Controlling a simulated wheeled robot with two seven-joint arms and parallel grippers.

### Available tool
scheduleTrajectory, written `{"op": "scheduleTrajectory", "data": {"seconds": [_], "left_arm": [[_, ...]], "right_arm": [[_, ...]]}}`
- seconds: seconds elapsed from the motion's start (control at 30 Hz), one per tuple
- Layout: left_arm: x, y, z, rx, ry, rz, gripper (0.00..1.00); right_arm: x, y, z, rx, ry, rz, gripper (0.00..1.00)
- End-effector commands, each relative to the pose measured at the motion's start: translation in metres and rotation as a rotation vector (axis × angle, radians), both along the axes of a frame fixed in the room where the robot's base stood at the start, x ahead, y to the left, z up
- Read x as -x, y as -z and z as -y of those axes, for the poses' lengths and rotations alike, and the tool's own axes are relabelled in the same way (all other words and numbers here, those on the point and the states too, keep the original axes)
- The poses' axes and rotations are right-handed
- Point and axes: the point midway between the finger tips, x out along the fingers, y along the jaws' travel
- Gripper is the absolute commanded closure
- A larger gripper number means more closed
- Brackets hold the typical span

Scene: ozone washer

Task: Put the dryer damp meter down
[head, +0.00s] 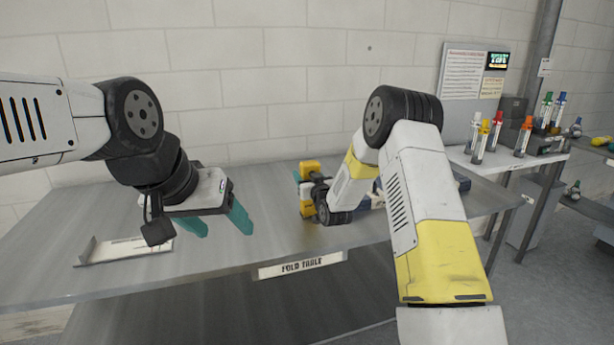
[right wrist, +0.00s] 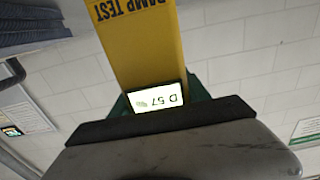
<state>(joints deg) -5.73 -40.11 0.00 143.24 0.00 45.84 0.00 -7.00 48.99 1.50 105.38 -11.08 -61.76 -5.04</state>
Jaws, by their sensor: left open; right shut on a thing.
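The dryer damp meter (right wrist: 140,45) is yellow, with "DAMP TEST" lettering and a lit display reading "D 57", upside down in the right wrist view. My right gripper (right wrist: 158,100) is shut on it, with green finger edges showing beside the display. In the head view, yellow parts that look like the meter (head: 309,169) show at my right wrist, over the fold table (head: 240,195); the right arm hides much there. I cannot tell whether the meter touches the table. My left gripper (head: 221,222) is open and empty above the table's left part, its teal fingers apart.
Dark blue folded items (head: 462,183) lie partly behind my right arm. A side table at right holds several coloured-cap bottles (head: 494,130). The middle of the fold table looks clear.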

Motion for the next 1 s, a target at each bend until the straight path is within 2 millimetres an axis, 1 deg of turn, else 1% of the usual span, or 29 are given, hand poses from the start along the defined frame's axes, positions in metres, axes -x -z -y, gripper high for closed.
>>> {"op": "scheduleTrajectory", "data": {"seconds": [0.03, 0.13, 0.4, 0.53, 0.67, 0.9, 1.0], "left_arm": [[0.0, 0.0, 0.0, 0.0, 0.0, 0.0, 0.35], [0.0, 0.0, 0.0, 0.0, 0.0, 0.0, 0.35], [0.0, 0.0, 0.0, 0.0, 0.0, 0.0, 0.35], [0.0, 0.0, 0.0, 0.0, 0.0, 0.0, 0.35], [0.0, 0.0, 0.0, 0.0, 0.0, 0.0, 0.35], [0.0, 0.0, 0.0, 0.0, 0.0, 0.0, 0.35], [0.0, 0.0, 0.0, 0.0, 0.0, 0.0, 0.35]], "right_arm": [[0.0, 0.001, 0.0, 0.0, 0.0, 0.0, 0.44], [0.0, 0.001, 0.0, 0.0, 0.0, 0.0, 0.24], [0.0, 0.001, 0.0, 0.0, 0.0, 0.0, 0.24], [0.002, -0.002, 0.001, 0.0, 0.0, -0.001, 0.24], [0.019, -0.002, 0.007, 0.001, 0.001, -0.002, 0.24], [0.069, -0.002, 0.023, 0.001, 0.001, -0.003, 0.24], [0.087, -0.002, 0.029, 0.0, 0.0, -0.001, 0.24]]}}
